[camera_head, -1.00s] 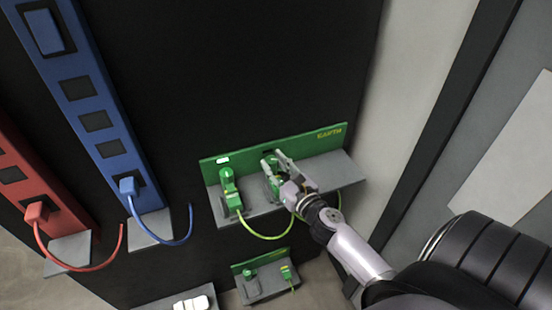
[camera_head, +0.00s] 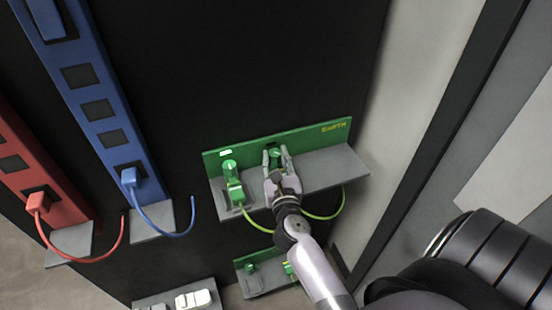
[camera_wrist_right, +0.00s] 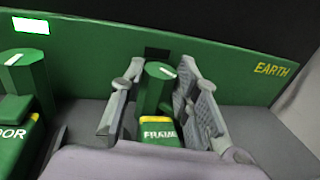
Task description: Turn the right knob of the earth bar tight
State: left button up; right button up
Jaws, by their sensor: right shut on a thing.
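The green earth bar (camera_head: 335,143) is on the dark panel, above a grey ledge. Its right knob (camera_wrist_right: 158,83) is green with a short white line on its top, slanted in the right wrist view. My right gripper (camera_head: 276,152) is around this knob, shut on it, with one finger on each side; its fingers also show in the wrist view (camera_wrist_right: 160,64). A green block labelled FRAME (camera_wrist_right: 160,132) sits just below the knob, between the fingers. The left knob (camera_head: 229,167) stands clear to the left, above a block whose label ends in DOOR (camera_wrist_right: 12,135). My left gripper is out of view.
A blue strip (camera_head: 118,135) and a red strip (camera_head: 20,165), each with a plugged cord, stand to the left. Green-yellow cables (camera_head: 335,212) hang below the ledge (camera_head: 345,165). A smaller green unit (camera_head: 245,265) is lower down. A pale wall is at right.

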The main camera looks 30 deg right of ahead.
jog(key=o, duration=0.9)
jog(key=shift+r, duration=0.1)
notch_tip(320, 180, up, 10)
jog(key=shift+o, duration=0.3)
